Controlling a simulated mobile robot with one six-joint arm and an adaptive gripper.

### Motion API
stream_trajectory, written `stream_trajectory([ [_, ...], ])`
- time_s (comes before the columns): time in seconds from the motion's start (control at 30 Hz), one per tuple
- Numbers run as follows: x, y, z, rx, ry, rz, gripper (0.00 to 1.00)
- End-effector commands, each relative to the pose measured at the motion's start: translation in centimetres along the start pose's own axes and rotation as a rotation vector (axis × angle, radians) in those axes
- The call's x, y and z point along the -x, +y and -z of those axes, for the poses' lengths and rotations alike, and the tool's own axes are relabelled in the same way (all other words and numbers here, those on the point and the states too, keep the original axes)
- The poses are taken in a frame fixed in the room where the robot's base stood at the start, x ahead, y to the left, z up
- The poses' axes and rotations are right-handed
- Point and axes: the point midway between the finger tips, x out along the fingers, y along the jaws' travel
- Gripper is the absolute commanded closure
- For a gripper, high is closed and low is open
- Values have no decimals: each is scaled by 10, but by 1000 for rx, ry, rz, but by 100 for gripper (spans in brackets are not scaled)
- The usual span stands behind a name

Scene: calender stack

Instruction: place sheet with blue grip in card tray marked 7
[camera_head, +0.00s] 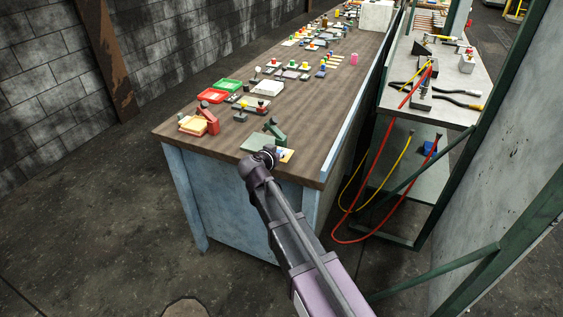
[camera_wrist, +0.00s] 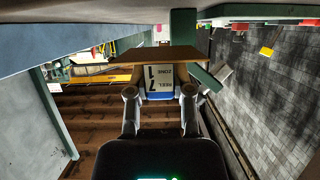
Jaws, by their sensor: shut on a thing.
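My gripper (camera_wrist: 160,93) is shut on a small blue piece with a white label, which looks like the blue grip (camera_wrist: 159,95). Dark upside-down print with a 7 shows on the white face. A tan, edge-on sheet (camera_wrist: 185,57) lies just beyond it in the wrist view. In the head view, my gripper (camera_head: 268,155) is at the near end of the table, and a pale yellow sheet (camera_head: 288,156) shows beside it. A green tray (camera_head: 253,145) with an upright green block is right beyond my gripper. I cannot read a tray number in the head view.
A red holder (camera_head: 210,117) with tan sheets stands to the left on the wooden table (camera_head: 180,132). Red and green trays and several small coloured pieces lie farther back. A shelf rack (camera_head: 435,100) with tools and hanging hoses stands to the right.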

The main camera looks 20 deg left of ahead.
Motion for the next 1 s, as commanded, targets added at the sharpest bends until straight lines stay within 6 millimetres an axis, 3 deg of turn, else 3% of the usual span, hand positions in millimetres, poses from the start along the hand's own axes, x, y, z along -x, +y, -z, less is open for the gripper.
stream_trajectory([
  [0.2, -6, 15, 0, -1, 0, -2, 100],
  [0.6, -19, 12, -30, 0, 0, -1, 100],
  [1.0, -19, 12, -31, 0, 0, -1, 100],
])
